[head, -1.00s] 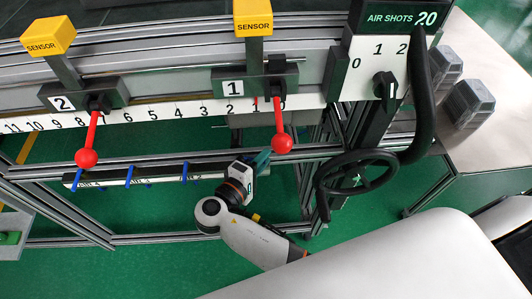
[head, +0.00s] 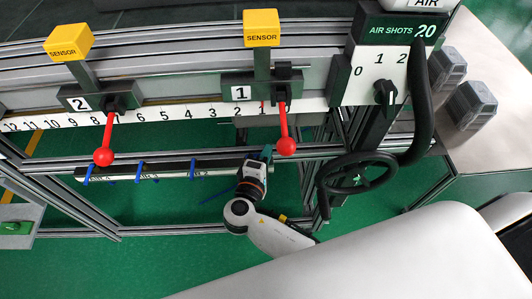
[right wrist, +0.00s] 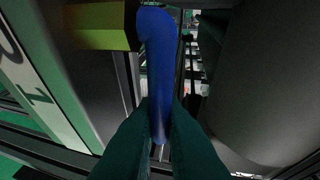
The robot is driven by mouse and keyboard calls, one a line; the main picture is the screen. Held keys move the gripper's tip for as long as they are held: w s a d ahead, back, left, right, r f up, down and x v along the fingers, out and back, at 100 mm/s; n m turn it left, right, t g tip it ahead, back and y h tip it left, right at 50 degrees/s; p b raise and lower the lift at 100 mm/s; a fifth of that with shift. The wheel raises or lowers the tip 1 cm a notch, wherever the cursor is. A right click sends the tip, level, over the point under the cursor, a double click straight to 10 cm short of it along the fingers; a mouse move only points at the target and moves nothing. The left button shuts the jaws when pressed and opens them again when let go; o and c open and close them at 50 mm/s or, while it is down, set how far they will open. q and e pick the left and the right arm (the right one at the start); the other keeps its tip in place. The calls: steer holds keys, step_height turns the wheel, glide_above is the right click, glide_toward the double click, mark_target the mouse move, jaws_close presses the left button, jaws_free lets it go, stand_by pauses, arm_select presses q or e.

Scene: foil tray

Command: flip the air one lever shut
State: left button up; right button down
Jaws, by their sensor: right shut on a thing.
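The air one lever shows in the right wrist view as a blue handle (right wrist: 160,62), beside a white plate marked 1 (right wrist: 40,98). My right gripper (right wrist: 160,125) has its teal fingers closed on the lower part of this handle, one finger on each side. In the head view my right gripper (head: 265,154) is at the right end of the white air bar (head: 165,174), and the lever is hidden there. Other blue levers, such as air two (head: 193,167), hang along the bar to the left. My left gripper is not in view.
Above the bar are two red ball levers, number 1 (head: 286,146) and number 2 (head: 104,156), under yellow sensor boxes (head: 261,27). A black handwheel (head: 358,178) stands just right of my gripper. An olive block (right wrist: 100,26) sits by the handle's top.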

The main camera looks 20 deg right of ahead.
steer(key=c, duration=1.8)
jaws_free()
steer(key=shift+c, duration=0.2)
steer(key=shift+o, duration=0.3)
steer(key=shift+w, duration=0.1)
steer(key=b+v, duration=0.2)
steer(key=v, duration=1)
